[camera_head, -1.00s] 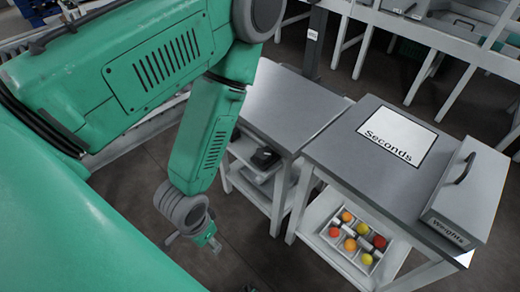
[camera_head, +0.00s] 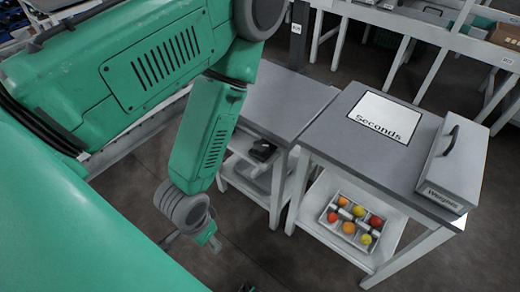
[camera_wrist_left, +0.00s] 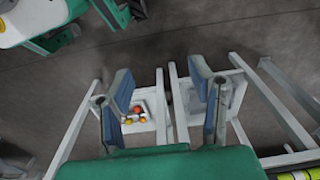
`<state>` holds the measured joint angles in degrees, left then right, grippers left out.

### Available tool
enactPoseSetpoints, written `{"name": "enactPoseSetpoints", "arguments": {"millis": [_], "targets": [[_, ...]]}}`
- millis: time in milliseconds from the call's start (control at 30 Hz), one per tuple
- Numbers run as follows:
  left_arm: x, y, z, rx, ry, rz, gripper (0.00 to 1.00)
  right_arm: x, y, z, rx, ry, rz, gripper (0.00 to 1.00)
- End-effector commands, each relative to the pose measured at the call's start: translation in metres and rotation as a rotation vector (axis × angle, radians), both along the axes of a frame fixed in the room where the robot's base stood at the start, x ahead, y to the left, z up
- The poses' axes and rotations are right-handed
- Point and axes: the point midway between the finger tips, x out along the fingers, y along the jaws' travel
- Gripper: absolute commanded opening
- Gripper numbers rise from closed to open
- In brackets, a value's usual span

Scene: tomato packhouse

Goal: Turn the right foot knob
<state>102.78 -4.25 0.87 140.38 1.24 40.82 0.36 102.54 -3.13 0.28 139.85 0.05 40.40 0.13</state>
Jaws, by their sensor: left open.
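I cannot make out a foot knob in either view. A dark device (camera_head: 262,151), too small to identify, sits on the lower shelf of the left grey-topped table. My left gripper (camera_head: 192,242) hangs low over the floor in the head view, in front of that table and apart from it. In the left wrist view my left gripper (camera_wrist_left: 163,88) is open, with nothing between its blue-padded fingers. My right gripper is not in view.
The right table (camera_head: 335,128) bears a "Seconds" sheet (camera_head: 385,118) and a grey "Weights" box (camera_head: 453,170). A divided tray of tomatoes (camera_head: 329,215) stands on its lower shelf. White racks (camera_head: 400,60) stand behind. The floor (camera_head: 300,262) before the tables is clear.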

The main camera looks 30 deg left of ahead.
Motion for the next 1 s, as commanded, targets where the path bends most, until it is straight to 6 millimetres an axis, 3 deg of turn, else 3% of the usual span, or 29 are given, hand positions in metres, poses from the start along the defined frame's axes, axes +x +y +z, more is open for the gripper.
{"name": "enactPoseSetpoints", "arguments": {"millis": [167,567,867,1000], "targets": [[0.0,0.004,-0.002,-0.007,0.0,0.001,0.49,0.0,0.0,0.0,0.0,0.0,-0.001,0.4],[0.035,0.007,0.0,0.006,0.004,-0.071,0.49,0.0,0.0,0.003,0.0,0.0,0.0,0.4],[0.092,0.012,0.013,0.026,0.009,-0.179,0.49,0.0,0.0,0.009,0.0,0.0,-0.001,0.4],[0.136,0.019,0.031,0.031,0.015,-0.259,0.49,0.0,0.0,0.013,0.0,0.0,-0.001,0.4]]}}
